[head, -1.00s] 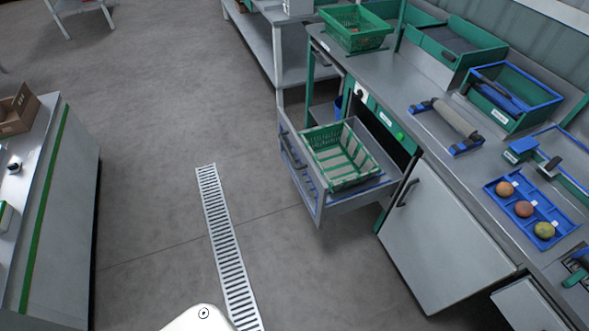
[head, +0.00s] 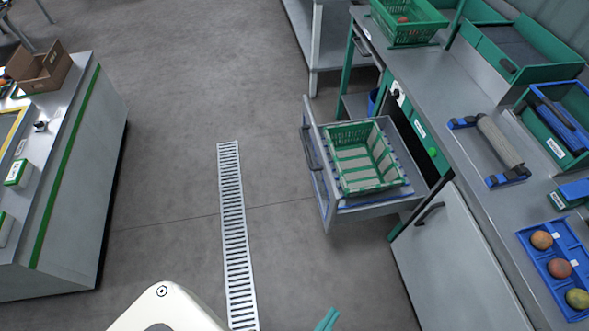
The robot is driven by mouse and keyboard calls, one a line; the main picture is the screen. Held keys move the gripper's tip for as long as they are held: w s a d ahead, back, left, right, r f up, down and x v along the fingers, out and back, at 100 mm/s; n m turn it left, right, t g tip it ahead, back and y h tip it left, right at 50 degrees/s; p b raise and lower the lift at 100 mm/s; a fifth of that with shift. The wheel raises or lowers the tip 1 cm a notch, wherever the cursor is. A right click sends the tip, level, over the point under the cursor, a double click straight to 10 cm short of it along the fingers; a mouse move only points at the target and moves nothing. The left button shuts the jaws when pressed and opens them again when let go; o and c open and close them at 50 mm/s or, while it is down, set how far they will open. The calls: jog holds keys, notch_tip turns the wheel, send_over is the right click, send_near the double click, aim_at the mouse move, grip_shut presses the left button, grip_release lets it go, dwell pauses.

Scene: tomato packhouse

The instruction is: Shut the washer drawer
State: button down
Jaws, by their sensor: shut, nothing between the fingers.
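The washer drawer (head: 378,209) is a grey metal drawer that stands pulled out from under the bench, right of the middle in the head view. Its front panel, with a bar handle (head: 311,148), faces left over the floor. A green crate (head: 348,132) with slatted sides sits inside the drawer, and it looks empty. The teal fingertips of my gripper (head: 327,320) just show at the bottom edge. They are close together and hold nothing that I can see. They are apart from the drawer, on the near side of it. The rest of my gripper is out of frame.
A closed grey cupboard door (head: 458,262) with a handle is nearer than the drawer. The bench top (head: 455,120) holds a green basket (head: 408,38), a roller (head: 500,141) and a blue fruit tray (head: 545,258). A drain grate (head: 233,220) crosses open floor. A counter (head: 75,190) stands left.

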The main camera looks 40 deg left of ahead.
jog(key=w+a+f+n+t+y, duration=0.1)
jog(key=w+a+f+n+y, duration=0.4)
jog(key=w+a+f+n, duration=0.7)
jog(key=w+a+f+n+g+y, duration=0.1)
jog(key=w+a+f+n+y, duration=0.15)
jog(key=w+a+n, duration=0.55)
jog(key=w+a+f+n+y, duration=0.25)
jog(key=w+a+n, duration=0.3)
jog(key=a, duration=0.45)
jog(key=w+a+r+n, duration=0.1)
jog(key=w+a, duration=0.2)
jog(key=w, duration=0.7)
jog(key=shift+w+a+r+y, duration=0.2)
jog(key=shift+w+r+y, duration=0.1)
jog(key=shift+y, duration=0.1)
jog(key=shift+w, duration=0.1)
